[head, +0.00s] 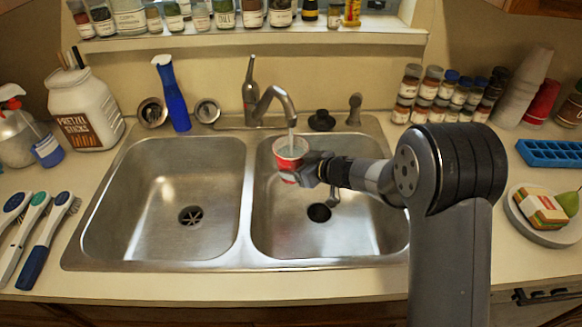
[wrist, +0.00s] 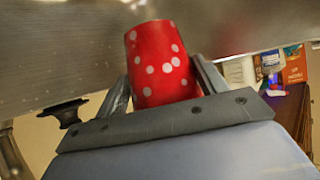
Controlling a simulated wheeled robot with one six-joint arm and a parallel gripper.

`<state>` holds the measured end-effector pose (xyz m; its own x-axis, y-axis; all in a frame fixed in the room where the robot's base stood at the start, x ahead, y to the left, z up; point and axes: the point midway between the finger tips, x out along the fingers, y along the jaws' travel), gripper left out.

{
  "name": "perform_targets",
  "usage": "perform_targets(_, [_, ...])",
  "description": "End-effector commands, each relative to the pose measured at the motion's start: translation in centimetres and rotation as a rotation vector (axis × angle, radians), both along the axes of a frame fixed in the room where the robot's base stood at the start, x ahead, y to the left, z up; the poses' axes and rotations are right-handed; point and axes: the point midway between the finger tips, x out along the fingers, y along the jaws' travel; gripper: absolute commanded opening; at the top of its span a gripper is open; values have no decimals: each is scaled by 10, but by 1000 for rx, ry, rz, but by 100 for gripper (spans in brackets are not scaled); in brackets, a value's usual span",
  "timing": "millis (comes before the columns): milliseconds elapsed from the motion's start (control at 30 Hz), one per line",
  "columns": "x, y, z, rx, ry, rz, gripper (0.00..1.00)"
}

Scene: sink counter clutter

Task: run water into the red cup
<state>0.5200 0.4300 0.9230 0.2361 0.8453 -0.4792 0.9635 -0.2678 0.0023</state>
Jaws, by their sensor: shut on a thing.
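The red cup (head: 289,160) is upright under the faucet (head: 273,98), over the right sink basin. A stream of water falls from the spout into it, and water shows inside the rim. My gripper (head: 308,168) reaches in from the right and is shut on the cup's side. In the wrist view the red cup (wrist: 157,62) has white dots and sits between the two fingers of my gripper (wrist: 160,85). The cup's far side is hidden there. The faucet's handle (head: 250,90) stands upright.
The left basin (head: 165,190) is empty. A blue bottle (head: 172,100) and a white jar (head: 85,110) stand behind it. Spice jars (head: 432,90) and stacked cups (head: 523,88) stand at the back right. Brushes (head: 45,235) lie at the left, a plate (head: 530,228) at the right.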

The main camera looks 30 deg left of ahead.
Motion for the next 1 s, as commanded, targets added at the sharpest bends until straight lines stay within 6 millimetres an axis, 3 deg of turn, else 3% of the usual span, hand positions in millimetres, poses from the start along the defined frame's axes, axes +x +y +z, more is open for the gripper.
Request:
perform_targets(233, [-3,-3,0,0,1,0,47])
perform_targets(800, [-48,-51,0,0,2,-1,47])
perform_targets(1000, [-53,-55,0,0,0,0,47])
